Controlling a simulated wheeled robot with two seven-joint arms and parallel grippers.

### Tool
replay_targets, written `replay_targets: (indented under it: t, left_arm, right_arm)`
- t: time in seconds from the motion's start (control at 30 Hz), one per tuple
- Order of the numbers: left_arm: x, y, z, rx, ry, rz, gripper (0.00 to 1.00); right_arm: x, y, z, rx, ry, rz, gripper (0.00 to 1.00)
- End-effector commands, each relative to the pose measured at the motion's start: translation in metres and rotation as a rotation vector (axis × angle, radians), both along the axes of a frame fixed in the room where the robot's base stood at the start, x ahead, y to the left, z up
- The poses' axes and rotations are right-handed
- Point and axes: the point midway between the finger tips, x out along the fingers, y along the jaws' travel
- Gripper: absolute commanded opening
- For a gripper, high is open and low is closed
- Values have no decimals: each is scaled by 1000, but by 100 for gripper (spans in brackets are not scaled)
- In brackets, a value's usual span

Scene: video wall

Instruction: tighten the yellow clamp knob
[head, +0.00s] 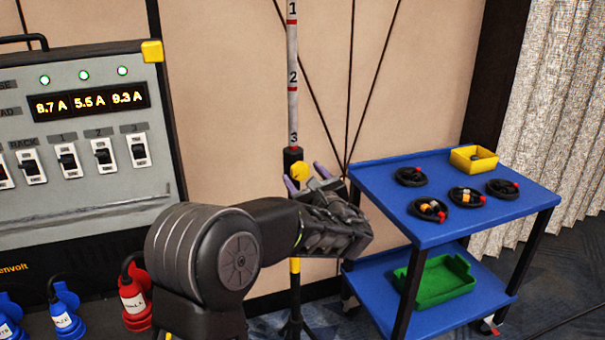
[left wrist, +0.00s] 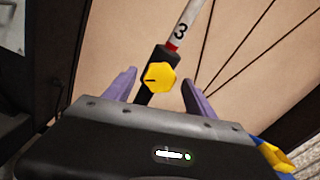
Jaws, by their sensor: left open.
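The yellow clamp knob (head: 300,171) sits on a black collar (head: 292,155) on an upright pole (head: 292,70) marked 1, 2 and 3. The knob (left wrist: 158,77) shows in the left wrist view with a dark line on its face, just below the 3 mark. My left gripper (head: 307,178) is open. In the left wrist view its purple fingers (left wrist: 160,85) stand apart on either side of the knob, with gaps on both sides. Whether the fingertips reach the knob's depth is hard to tell. My right gripper is in neither view.
A blue cart (head: 390,199) with coiled black cables (head: 430,210) and a yellow bin (head: 474,159) stands to the right; a green tray (head: 432,287) is on its lower shelf. A power panel (head: 70,130) with switches is at left. A beige wall is close behind the pole.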

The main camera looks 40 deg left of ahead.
Motion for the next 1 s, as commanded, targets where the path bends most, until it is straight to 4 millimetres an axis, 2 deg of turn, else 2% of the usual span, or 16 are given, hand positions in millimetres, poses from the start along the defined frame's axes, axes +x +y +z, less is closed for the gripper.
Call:
replay_targets:
  t: [0.13,0.4,1.0]
  left_arm:
    - [7,10,0,1,1,0,64]
    - [8,11,0,1,-1,-1,64]
    - [7,11,0,0,0,-1,16]
  right_arm:
    - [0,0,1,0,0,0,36]
    - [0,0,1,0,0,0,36]
    - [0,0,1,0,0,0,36]
